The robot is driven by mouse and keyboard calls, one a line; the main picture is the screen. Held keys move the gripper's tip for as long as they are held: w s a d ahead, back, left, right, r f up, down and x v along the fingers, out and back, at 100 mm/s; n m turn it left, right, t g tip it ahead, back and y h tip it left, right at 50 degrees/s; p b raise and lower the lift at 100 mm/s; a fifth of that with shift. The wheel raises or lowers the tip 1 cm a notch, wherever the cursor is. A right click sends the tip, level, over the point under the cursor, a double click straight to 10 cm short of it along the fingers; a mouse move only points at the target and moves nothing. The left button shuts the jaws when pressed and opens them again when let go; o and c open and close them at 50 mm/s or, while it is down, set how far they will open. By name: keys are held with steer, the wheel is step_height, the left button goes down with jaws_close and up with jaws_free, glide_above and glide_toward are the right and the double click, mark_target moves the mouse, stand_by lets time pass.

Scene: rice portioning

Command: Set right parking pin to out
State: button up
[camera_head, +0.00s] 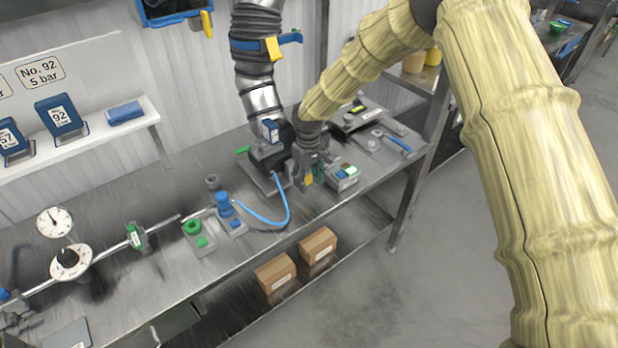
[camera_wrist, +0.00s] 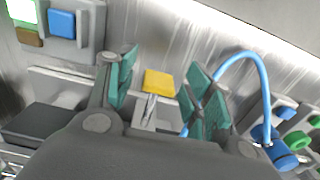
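A yellow-headed pin (camera_wrist: 158,83) on a thin metal shaft, seemingly the parking pin, shows in the wrist view. It stands by a grey bracket. My gripper (camera_wrist: 160,88) is open, with one green-padded finger on each side of the yellow head and a visible gap on both sides. In the head view my gripper (camera_head: 307,174) is low over the bench beside the dark clamp device, and a bit of yellow (camera_head: 309,180) shows between its fingers. I cannot tell from these views whether the pin is in or out.
A button box (camera_head: 343,177) stands just right of my gripper. A blue hose (camera_head: 285,215) loops in front of the device to a blue fitting (camera_head: 224,205). A large ribbed duct (camera_head: 257,70) hangs behind. A pressure gauge (camera_head: 54,222) stands at left.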

mark_target(308, 176)
steer(key=shift+a+r, duration=0.1)
steer(key=shift+r, duration=0.05)
step_height(308, 176, up, 12)
stand_by(0.6)
steer(key=s+d+f+m+y, duration=0.15)
steer(key=s+d+f, duration=0.35)
steer(key=s+f, duration=0.55)
steer(key=s+d+f+m, duration=0.2)
steer(key=s+d+f, duration=0.35)
steer(key=f, duration=0.85)
steer(key=s+d+f+m, duration=0.1)
steer(key=s+d+f, duration=0.25)
steer(key=s, duration=0.45)
steer(key=s+d+f+m, duration=0.2)
steer(key=s+d+f, duration=0.15)
steer(key=s, duration=0.45)
steer(key=s+d+m+h, duration=0.1)
steer(key=s+d, duration=0.4)
steer(key=s, duration=0.3)
steer(key=s+d+m+h, duration=0.1)
steer(key=s+d, duration=0.4)
steer(key=s, duration=0.4)
step_height(308, 176, down, 7)
steer(key=b, duration=0.6)
steer(key=shift+w+a, duration=0.25)
steer(key=shift+w, duration=0.1)
